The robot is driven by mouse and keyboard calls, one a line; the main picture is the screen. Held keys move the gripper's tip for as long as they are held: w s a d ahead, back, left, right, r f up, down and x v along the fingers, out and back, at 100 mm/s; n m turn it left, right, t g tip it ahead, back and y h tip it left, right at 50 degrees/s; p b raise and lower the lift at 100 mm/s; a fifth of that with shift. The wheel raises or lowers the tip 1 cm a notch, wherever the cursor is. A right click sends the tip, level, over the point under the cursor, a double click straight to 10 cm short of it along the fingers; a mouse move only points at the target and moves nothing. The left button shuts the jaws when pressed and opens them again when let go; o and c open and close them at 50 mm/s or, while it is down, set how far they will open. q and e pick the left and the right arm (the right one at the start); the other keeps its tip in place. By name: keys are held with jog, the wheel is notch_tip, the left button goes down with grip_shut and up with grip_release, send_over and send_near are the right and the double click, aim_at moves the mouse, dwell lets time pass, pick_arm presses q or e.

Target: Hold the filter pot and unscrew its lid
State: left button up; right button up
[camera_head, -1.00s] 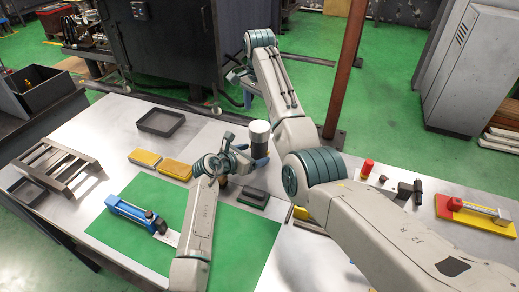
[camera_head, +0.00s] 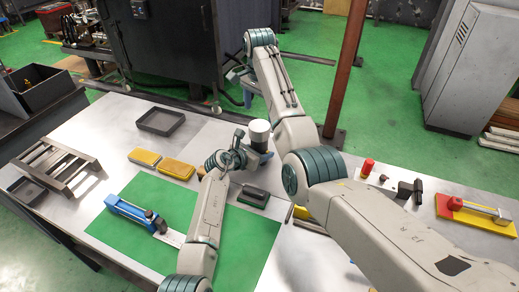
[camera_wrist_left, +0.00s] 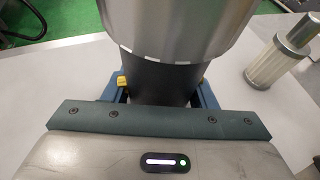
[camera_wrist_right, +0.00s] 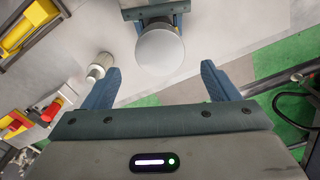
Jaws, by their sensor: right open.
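The filter pot has a pale metal lid (camera_head: 259,127) and a dark body (camera_wrist_left: 160,80). It stands upright near the table's back edge in the head view. My left gripper (camera_wrist_left: 163,92) is at the body from the near side, below the lid. Its blue fingers lie along both sides of the body and look shut on it. My right gripper (camera_head: 247,97) is behind and above the pot, open and empty. In the right wrist view the round lid (camera_wrist_right: 160,52) shows beyond the gap between my right gripper's fingers (camera_wrist_right: 157,82), apart from them.
A white pleated filter cylinder (camera_wrist_left: 275,62) stands beside the pot; it also shows in the right wrist view (camera_wrist_right: 98,70). A dark block (camera_head: 253,197), yellow-topped boxes (camera_head: 176,169) and a blue tool (camera_head: 135,213) lie nearby. An empty grey tray (camera_head: 160,121) is at left.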

aim_at(260, 125)
pick_arm(q)
grip_shut()
pick_arm(e)
jog(key=m, duration=0.8)
jog(key=shift+m, duration=0.4)
jog(key=shift+f, duration=4.05)
jog(key=shift+c, duration=0.2)
